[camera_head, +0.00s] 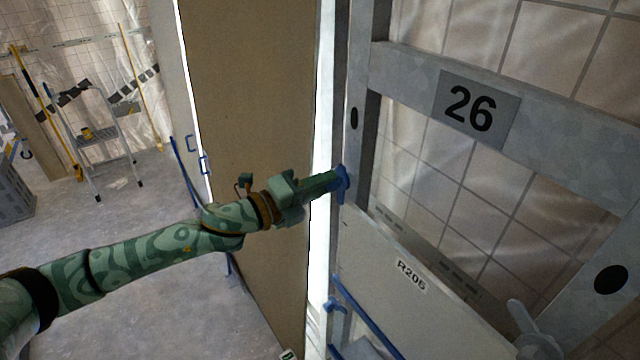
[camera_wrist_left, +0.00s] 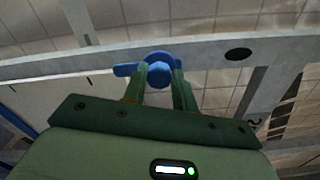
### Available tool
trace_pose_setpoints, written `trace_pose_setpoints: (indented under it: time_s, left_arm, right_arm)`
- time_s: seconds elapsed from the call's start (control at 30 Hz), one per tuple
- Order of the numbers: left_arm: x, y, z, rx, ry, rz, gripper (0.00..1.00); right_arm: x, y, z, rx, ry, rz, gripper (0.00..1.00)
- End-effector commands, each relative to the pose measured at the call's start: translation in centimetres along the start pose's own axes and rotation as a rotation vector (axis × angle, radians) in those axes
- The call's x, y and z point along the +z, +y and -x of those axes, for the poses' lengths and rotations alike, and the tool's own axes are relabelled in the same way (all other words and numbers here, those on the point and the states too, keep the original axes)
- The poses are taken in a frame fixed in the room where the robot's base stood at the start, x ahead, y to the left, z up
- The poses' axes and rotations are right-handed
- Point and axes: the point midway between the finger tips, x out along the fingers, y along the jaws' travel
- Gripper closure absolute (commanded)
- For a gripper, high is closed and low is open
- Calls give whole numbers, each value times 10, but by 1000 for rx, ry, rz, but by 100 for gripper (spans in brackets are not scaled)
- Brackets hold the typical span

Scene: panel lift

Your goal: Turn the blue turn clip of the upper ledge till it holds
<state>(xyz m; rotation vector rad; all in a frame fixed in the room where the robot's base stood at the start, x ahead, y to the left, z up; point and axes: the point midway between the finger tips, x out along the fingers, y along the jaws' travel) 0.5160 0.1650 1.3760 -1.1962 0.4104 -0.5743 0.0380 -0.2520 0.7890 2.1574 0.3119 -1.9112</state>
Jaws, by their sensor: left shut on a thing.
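The blue turn clip (camera_head: 343,184) sits on the grey metal upright of the frame, at the top left corner of the pale panel marked R206 (camera_head: 385,268). My left gripper (camera_head: 334,181) reaches it from the left and is shut on it. In the left wrist view the two fingertips (camera_wrist_left: 160,80) close around the hub of the blue clip (camera_wrist_left: 157,60), and one wing of the clip points left. The fingers hide part of the clip, so I cannot tell whether it overlaps the panel edge. My right gripper is not in view.
A grey crossbar with the number plate 26 (camera_head: 470,107) runs above the panel. A tall brown board (camera_head: 250,90) stands behind my left arm. A pale grey handle (camera_head: 530,330) is at the lower right. A stepladder (camera_head: 103,150) stands far left.

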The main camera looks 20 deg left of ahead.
Motion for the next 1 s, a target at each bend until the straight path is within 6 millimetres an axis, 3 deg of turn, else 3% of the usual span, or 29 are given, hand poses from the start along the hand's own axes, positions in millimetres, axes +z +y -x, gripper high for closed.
trace_pose_setpoints:
  time_s: [0.37,0.4,0.43,0.47,0.77,0.87,1.0]
  left_arm:
    - [-2,2,0,4,2,-4,95]
    - [-2,2,0,4,2,-4,61]
    - [-1,2,0,4,2,-4,53]
    - [-1,2,0,4,2,-4,51]
    - [-1,2,2,2,1,-3,51]
    - [0,4,12,4,0,-3,51]
    - [-2,7,41,7,0,-4,51]
  right_arm:
    - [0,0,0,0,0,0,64]
    - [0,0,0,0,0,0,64]
    - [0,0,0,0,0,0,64]
    - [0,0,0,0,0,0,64]
    - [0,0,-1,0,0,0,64]
    - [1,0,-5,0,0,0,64]
    - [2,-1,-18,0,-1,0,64]
